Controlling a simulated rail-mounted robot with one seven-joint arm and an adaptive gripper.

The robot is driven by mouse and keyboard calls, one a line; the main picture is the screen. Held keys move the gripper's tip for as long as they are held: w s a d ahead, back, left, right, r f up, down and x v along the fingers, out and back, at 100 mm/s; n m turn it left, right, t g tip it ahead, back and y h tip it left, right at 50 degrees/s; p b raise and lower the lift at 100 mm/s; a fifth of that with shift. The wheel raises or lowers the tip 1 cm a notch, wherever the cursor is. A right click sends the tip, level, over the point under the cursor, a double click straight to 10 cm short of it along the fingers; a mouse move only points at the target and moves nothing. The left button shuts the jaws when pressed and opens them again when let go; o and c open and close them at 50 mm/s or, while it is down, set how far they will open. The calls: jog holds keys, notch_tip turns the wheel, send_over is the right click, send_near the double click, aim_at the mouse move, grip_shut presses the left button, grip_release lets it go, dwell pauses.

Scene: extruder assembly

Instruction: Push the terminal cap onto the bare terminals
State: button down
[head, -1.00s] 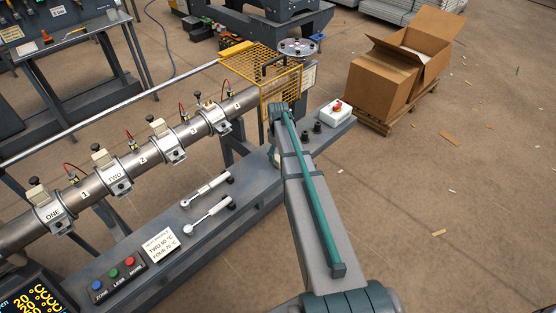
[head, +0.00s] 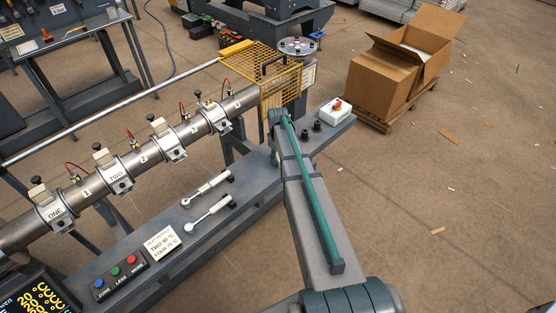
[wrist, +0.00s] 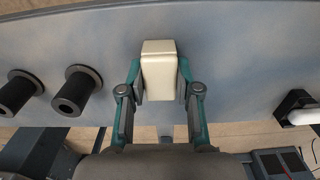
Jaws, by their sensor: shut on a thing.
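In the wrist view my gripper (wrist: 159,85) is shut on the cream terminal cap (wrist: 158,68), with one finger on each side of it. The cap is in front of the grey bench surface; I cannot tell whether it touches it. The bare terminals (head: 207,101) are small studs on the heater band at the far end of the steel barrel, apart from the arm. The other bands carry cream caps, such as the one on band TWO (head: 103,157).
Two black posts (wrist: 76,91) stand left of the gripper in the wrist view. A yellow mesh guard (head: 275,80) is at the barrel's far end. Two wrenches (head: 207,188) lie on the bench. A red-button box (head: 336,110) sits at its right end.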

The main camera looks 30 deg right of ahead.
jog(key=shift+r, duration=0.15)
jog(key=shift+r+b, duration=0.4)
jog(key=shift+r, duration=0.05)
jog(key=s+a+r+b, duration=0.2)
jog(key=s+r, duration=0.4)
jog(key=s+a+r+b, duration=0.2)
jog(key=s+r, duration=0.3)
jog(key=s, duration=0.2)
jog(key=shift+s+a+r, duration=0.15)
jog(key=shift+a+r, duration=0.25)
jog(key=c, duration=1.6)
grip_release()
grip_shut()
